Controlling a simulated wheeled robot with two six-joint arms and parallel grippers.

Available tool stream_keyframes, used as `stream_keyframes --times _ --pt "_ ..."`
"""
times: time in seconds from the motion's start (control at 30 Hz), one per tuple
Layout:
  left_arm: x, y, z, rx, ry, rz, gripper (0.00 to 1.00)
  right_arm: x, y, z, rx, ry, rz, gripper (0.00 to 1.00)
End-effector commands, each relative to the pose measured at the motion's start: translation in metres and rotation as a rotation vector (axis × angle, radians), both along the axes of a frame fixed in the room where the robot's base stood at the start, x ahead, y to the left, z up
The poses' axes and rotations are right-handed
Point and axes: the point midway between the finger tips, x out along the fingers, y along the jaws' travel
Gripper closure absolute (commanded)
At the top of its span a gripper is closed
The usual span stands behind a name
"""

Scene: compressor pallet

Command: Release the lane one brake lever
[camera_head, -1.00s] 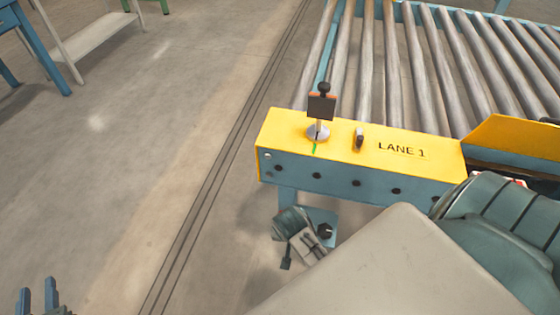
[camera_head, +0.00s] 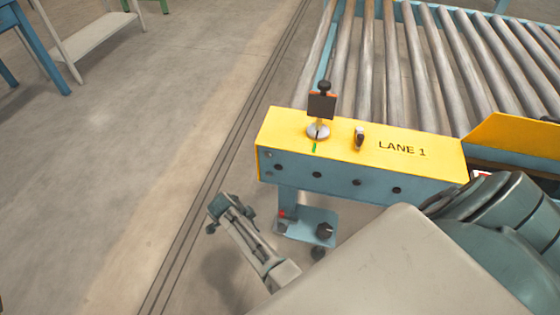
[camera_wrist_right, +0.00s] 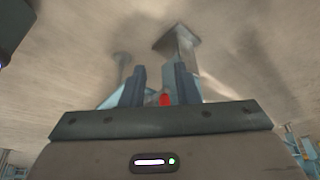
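The lane one brake lever (camera_head: 323,88) stands on the yellow end box (camera_head: 285,125) marked LANE 1 in the head view. It has a black knob, a dark orange-edged plate and a round pale base; a green mark lies in front of the base. My right gripper (camera_head: 228,207) is low in front of the box, left of the blue bracket and apart from the lever. In the right wrist view its dark fingers (camera_wrist_right: 160,84) stand apart, with a small red part (camera_wrist_right: 165,99) seen between them; contact cannot be told. My left gripper is out of view.
A blue bracket (camera_head: 305,228) with a black knob and a red spot hangs below the box. A small black catch (camera_head: 359,138) is right of the lever. Conveyor rollers (camera_head: 425,70) lie behind. The floor at left is open, with a shelf (camera_head: 95,37) far back.

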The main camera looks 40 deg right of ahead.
Motion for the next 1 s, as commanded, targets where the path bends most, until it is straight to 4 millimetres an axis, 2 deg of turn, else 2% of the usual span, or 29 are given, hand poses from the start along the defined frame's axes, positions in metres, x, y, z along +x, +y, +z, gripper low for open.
stream_keyframes --times 0.3,0.5,0.7,1.0 --pt "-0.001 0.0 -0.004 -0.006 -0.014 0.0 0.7 -0.006 -0.068 -0.001 -0.004 -0.001 -0.001 0.72" --pt "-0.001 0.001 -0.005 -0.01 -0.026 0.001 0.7 -0.008 -0.101 -0.001 -0.003 -0.001 0.0 0.72" --pt "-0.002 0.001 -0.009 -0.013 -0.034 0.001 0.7 -0.009 -0.11 -0.01 0.001 0.0 0.002 0.72" --pt "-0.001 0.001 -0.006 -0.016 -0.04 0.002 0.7 -0.009 -0.111 -0.011 0.001 0.0 0.002 0.72"
